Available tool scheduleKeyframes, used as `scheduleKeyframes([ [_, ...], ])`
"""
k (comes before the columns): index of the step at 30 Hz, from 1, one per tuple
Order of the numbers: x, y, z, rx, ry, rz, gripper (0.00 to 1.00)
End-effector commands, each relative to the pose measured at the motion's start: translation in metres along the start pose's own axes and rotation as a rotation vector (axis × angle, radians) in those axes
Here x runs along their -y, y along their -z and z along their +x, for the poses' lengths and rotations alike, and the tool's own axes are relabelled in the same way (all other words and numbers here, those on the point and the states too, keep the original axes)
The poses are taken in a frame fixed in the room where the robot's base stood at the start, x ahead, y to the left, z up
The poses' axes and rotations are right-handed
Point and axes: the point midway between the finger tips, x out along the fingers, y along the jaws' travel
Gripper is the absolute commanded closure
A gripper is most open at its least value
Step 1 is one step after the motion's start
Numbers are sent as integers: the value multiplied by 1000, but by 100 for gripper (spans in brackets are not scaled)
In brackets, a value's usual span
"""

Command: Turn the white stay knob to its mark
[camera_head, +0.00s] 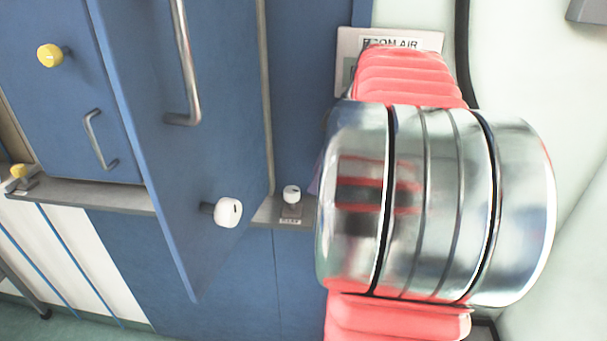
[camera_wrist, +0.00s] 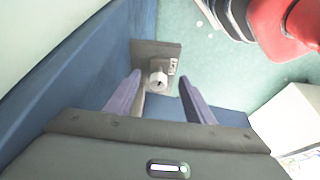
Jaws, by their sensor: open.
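In the head view a small white knob (camera_head: 291,194) stands on a labelled plate on the grey ledge, just right of the open blue door. The wrist view shows a pale round knob (camera_wrist: 157,80) with a dark spot on a grey plate (camera_wrist: 147,50) with a small label. My gripper (camera_wrist: 160,75) is open, its two purple fingers on either side of the knob in that view. I see no contact, and I cannot tell how deep the knob lies between the fingers. The knob's mark is too small to make out.
The blue door (camera_head: 185,130) stands open, with a larger white knob (camera_head: 228,212) and a metal handle (camera_head: 187,65). Left are a yellow knob (camera_head: 50,56) and another handle (camera_head: 97,140). The grey ledge (camera_head: 120,196) runs below. A "ROOM AIR" panel (camera_head: 349,45) is behind my arm.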

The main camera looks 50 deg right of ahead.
Motion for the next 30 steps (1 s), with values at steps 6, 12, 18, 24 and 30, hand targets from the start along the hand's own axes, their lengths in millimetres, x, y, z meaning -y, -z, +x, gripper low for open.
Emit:
scheduleKeyframes([
  [6,0,-33,-13,0,-1,4,51],
  [12,0,-59,-24,0,0,4,51],
  [18,0,-74,-30,0,0,1,51],
  [24,0,-76,-31,0,1,0,51],
  [30,0,-75,-31,1,1,0,51],
])
